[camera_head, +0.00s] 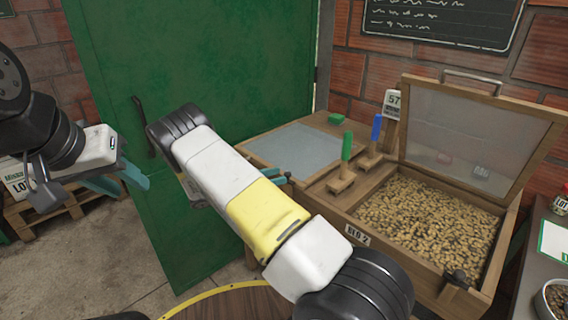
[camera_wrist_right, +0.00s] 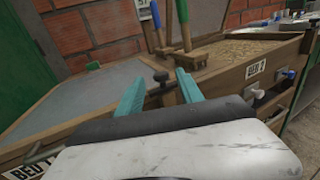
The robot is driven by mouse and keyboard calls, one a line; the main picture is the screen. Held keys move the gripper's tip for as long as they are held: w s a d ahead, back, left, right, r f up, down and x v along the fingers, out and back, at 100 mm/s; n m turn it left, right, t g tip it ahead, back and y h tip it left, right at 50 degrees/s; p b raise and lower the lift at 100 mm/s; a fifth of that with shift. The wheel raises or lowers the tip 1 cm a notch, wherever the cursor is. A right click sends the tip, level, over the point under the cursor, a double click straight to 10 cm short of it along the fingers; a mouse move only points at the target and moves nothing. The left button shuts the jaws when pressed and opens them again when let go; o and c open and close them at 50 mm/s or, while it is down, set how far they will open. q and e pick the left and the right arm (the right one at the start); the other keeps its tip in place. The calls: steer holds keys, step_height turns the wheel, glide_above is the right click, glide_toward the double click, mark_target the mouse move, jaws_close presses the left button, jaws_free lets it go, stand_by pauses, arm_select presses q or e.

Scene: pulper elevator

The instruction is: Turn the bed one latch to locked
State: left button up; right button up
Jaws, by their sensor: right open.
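Bed one (camera_wrist_right: 90,95) has a grey mesh panel and a label on its front. Its latch (camera_wrist_right: 162,77) has a black knob and sits near the bed's right front corner in the right wrist view. My right gripper (camera_wrist_right: 158,78) is open, with one teal finger on each side of the latch; contact cannot be told. In the head view bed one's mesh (camera_head: 300,150) shows, but my right arm hides its latch and most of the right gripper. My left gripper (camera_head: 121,180) is open and empty at the left, away from the beds.
Bed two (camera_head: 352,233), full of beans, stands to the right with its mesh lid raised and its own black latch knob (camera_head: 457,277). Green (camera_head: 347,147) and blue (camera_head: 376,127) handled tools stand between the beds. A green door (camera_head: 190,60) is behind.

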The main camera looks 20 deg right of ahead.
mark_target(295, 180)
steer(key=d, duration=0.7)
steer(key=shift+w+d, duration=0.3)
steer(key=shift+w, duration=0.1)
jaws_close()
